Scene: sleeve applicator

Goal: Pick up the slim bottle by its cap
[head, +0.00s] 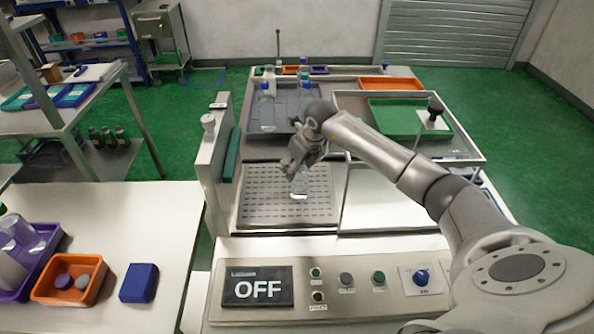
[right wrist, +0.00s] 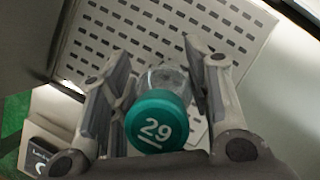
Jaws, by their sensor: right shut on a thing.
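A clear bottle (head: 299,187) with a teal cap is at the perforated plate (head: 258,208) in the head view. In the right wrist view its cap (right wrist: 158,124) carries a white "29", and the clear body (right wrist: 165,78) shows beyond it. My right gripper (head: 298,168) is shut on this bottle near its cap, one finger on each side. I cannot tell whether the bottle's base touches the plate. My left gripper is not in view.
Blue-capped bottles (head: 267,108) stand on a grey tray behind the plate. A green tray (head: 395,117) is at the back right. An upright panel (head: 213,165) borders the plate on the left. A control panel with an "OFF" display (head: 257,288) is in front.

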